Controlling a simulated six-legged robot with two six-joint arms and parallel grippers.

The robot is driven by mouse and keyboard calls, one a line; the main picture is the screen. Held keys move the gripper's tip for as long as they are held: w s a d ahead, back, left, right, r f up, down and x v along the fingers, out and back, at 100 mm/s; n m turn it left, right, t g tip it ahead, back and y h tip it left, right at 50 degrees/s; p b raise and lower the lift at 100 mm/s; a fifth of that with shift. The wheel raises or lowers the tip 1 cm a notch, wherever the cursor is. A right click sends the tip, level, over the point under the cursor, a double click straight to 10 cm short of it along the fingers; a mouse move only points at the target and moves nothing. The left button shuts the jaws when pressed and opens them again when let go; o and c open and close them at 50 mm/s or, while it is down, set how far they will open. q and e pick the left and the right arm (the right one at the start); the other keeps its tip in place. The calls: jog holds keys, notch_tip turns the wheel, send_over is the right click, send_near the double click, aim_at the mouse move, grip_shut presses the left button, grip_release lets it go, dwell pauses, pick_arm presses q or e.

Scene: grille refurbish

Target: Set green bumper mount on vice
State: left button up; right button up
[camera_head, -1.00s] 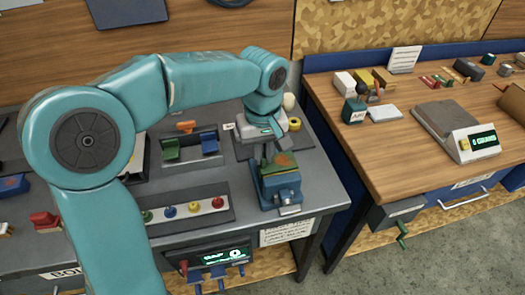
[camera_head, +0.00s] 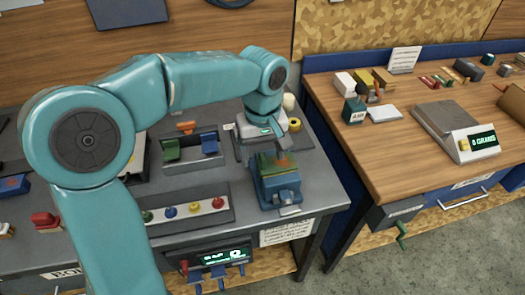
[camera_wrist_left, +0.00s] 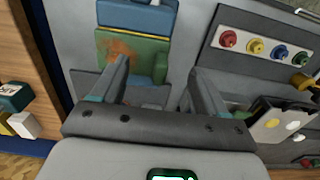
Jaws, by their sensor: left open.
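The green bumper mount (camera_head: 268,164), with an orange-brown rusty patch, sits on top of the blue vice (camera_head: 280,190) at the front right of the grey bench. In the left wrist view the green mount (camera_wrist_left: 120,48) lies against the blue vice (camera_wrist_left: 135,16) at the top. My left gripper (camera_head: 264,143) is just above and behind the mount in the head view. Its fingers (camera_wrist_left: 160,70) are spread apart, with nothing held between them; one finger overlaps the mount in the picture. My right gripper is not in view.
A tray with several coloured knobs (camera_head: 195,209) lies left of the vice. A rack with green and blue blocks (camera_head: 190,150) stands behind it. A wooden table (camera_head: 350,95) with a scale (camera_head: 460,132) is to the right, across a gap.

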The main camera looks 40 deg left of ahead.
pick_arm(q)
jog(key=shift+r+p, duration=2.75)
jog(key=shift+r, duration=0.6)
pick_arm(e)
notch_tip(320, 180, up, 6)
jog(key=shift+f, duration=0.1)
